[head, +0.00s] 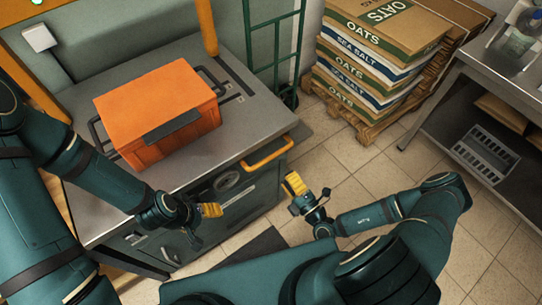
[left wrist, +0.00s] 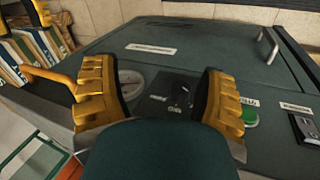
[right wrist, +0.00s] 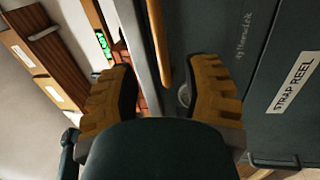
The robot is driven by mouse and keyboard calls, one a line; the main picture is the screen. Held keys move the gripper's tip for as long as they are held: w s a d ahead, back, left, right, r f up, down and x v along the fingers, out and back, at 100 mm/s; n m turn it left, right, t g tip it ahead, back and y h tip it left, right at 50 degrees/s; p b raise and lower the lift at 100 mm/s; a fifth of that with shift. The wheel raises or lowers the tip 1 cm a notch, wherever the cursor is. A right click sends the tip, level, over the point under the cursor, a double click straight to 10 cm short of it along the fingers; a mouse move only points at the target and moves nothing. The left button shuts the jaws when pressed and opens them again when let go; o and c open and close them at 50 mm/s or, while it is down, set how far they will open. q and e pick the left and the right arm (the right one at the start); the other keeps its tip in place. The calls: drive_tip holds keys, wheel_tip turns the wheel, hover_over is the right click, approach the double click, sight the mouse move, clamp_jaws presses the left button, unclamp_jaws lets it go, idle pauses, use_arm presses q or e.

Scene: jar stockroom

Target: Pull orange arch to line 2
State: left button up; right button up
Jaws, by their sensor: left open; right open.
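The orange arch shows in the head view as a right post (head: 207,27) and a left post (head: 33,88), rising from the grey bench top (head: 215,150). A slotted track (head: 232,88) lies near the right post; I cannot read any line number. An orange lidded crate (head: 155,98) stands on the bench top. My left gripper (head: 205,210) is open and empty before the cabinet front, facing its panel in the left wrist view. My right gripper (head: 297,186) is open and empty, apart from an orange bar handle (head: 268,154), which also shows in the right wrist view (right wrist: 158,42).
The cabinet front carries a dial (left wrist: 131,82), a black switch (left wrist: 180,95), a green button (left wrist: 249,116) and a STRAP REEL label (right wrist: 296,83). Stacked sacks (head: 365,55) on a pallet and a green hand truck (head: 275,45) stand behind. Tiled floor at right is clear.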

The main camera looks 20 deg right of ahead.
sight(271, 155)
drive_tip(key=x, duration=0.9)
drive_tip(key=shift+w+a+b, duration=0.15)
drive_tip(key=shift+w+b, duration=0.1)
drive_tip(key=shift+b, duration=0.05)
clamp_jaws()
